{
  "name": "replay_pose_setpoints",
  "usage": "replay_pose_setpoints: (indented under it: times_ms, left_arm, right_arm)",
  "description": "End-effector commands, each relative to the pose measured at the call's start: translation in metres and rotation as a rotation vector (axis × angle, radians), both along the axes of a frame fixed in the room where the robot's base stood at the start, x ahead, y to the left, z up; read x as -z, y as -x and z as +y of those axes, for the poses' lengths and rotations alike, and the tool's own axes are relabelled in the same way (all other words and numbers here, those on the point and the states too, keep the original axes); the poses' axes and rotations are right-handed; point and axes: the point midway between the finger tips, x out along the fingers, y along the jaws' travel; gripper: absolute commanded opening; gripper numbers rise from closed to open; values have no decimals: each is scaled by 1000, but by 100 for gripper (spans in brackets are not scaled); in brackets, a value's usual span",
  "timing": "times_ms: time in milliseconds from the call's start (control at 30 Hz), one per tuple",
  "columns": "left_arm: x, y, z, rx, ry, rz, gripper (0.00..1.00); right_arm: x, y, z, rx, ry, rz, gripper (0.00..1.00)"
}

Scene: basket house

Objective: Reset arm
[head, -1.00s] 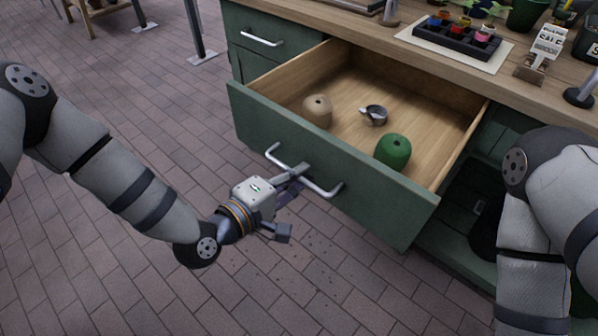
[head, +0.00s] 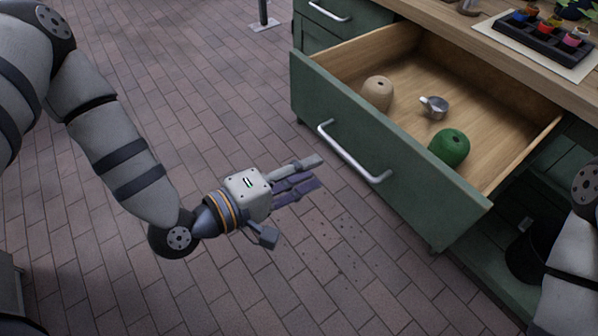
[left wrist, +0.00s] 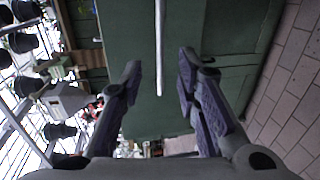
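My left gripper (head: 308,172) is held above the brick floor, in front of the open green drawer (head: 395,160). In the left wrist view its two fingers (left wrist: 158,85) are spread apart with nothing between them. The drawer's metal handle (head: 352,154) is apart from the fingers in the head view; it also shows in the left wrist view (left wrist: 159,45), beyond the fingertips. My right arm (head: 572,262) shows only in part at the right edge of the head view, and its gripper is out of view.
The drawer holds a beige round object (head: 378,93), a small metal cup (head: 434,107) and a green round object (head: 449,147).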

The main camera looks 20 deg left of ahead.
Motion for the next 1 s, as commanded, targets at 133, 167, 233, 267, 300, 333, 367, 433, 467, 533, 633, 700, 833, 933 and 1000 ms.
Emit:
replay_pose_setpoints:
  times_ms: [133,167,233,267,300,333,367,433,467,533,633,700,833,933,1000]
  left_arm:
    - [-4,14,11,-1,1,1,30]
    - [-4,15,11,-1,1,0,30]
    - [-5,17,12,-1,0,-1,30]
    - [-5,17,12,-1,0,-1,30]
    - [-5,17,12,0,1,-1,30]
    - [-5,17,12,0,1,-1,30]
    - [-4,17,12,0,1,-1,30]
    - [-4,17,12,0,1,-1,30]
    - [-4,17,12,0,1,-1,30]
    - [-4,17,12,0,0,0,30]
    - [0,20,11,9,-19,14,30]
    - [20,36,6,54,-110,76,30]
    - [91,114,9,267,-473,306,30]
    - [131,193,38,488,-762,497,30]
    - [142,241,65,634,-922,613,30]
  right_arm:
    - [0,0,0,0,0,0,40]
    - [0,0,0,0,0,0,40]
    - [0,0,0,0,0,0,40]
    - [0,0,0,0,0,0,40]
    - [0,0,0,0,0,0,40]
    - [0,0,0,0,0,0,40]
    - [0,0,0,0,0,0,40]
    - [0,0,0,0,0,0,40]
    - [0,0,0,0,0,0,40]
    - [0,0,0,0,0,0,40]
    - [-1,-1,0,0,0,-2,40]
    - [-4,-4,0,0,-1,-12,40]
    - [-15,-14,0,1,0,-48,40]
    - [-23,-23,0,2,-1,-78,40]
    - [-28,-28,0,2,0,-95,40]
